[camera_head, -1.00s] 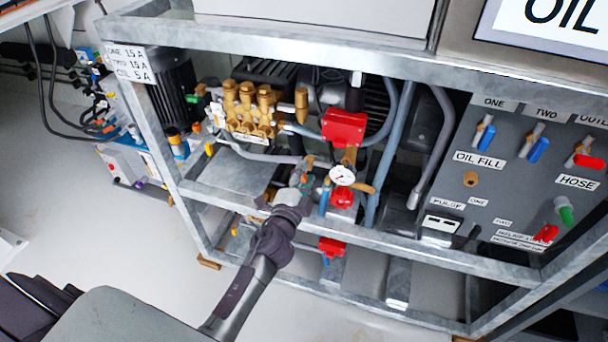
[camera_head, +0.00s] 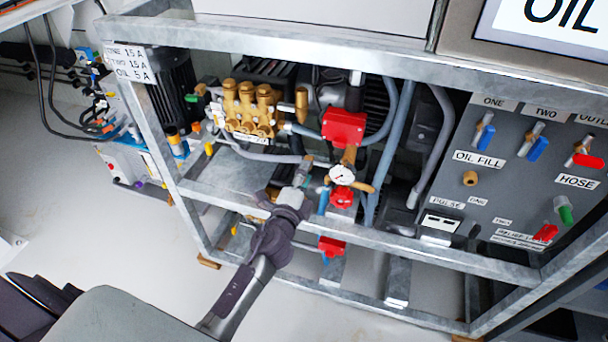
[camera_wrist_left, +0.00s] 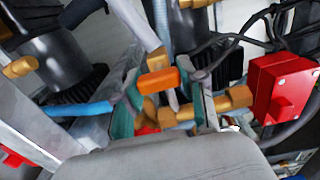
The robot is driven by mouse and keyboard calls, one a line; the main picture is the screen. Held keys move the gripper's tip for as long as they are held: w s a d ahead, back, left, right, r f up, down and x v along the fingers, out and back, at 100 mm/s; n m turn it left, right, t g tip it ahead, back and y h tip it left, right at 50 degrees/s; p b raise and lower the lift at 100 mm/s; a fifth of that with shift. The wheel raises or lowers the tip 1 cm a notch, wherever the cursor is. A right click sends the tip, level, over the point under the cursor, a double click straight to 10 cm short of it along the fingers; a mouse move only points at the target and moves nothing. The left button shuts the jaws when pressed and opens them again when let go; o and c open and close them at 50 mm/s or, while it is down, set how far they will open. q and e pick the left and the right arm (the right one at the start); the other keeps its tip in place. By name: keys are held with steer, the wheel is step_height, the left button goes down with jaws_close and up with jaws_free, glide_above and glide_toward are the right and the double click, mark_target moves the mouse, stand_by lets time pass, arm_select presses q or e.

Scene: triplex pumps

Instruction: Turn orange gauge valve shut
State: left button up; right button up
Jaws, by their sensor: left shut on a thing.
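The orange valve handle (camera_wrist_left: 157,80) lies between the fingers of my left gripper (camera_wrist_left: 163,88) in the left wrist view. The gripper is shut on it, with a greenish pad on each side. The handle sits beside brass pipe fittings (camera_wrist_left: 185,114). In the head view my left gripper (camera_head: 305,173) reaches through the frame to the left of the white round gauge (camera_head: 341,175), and its fingers hide most of the handle. My right gripper is not in view.
A red box (camera_head: 344,127) sits above the gauge, and a red part (camera_head: 341,198) just below it. Galvanized frame bars (camera_head: 400,244) cross in front. Grey hoses (camera_head: 390,140) run right of the gauge. The labelled panel (camera_head: 480,215) is further right.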

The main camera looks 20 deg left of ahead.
arm_select(q)
steer(key=shift+f, duration=0.1)
steer(key=o, duration=1.2)
steer(key=shift+c, duration=0.2)
steer(key=s+d, duration=0.1)
steer(key=s, duration=1.1)
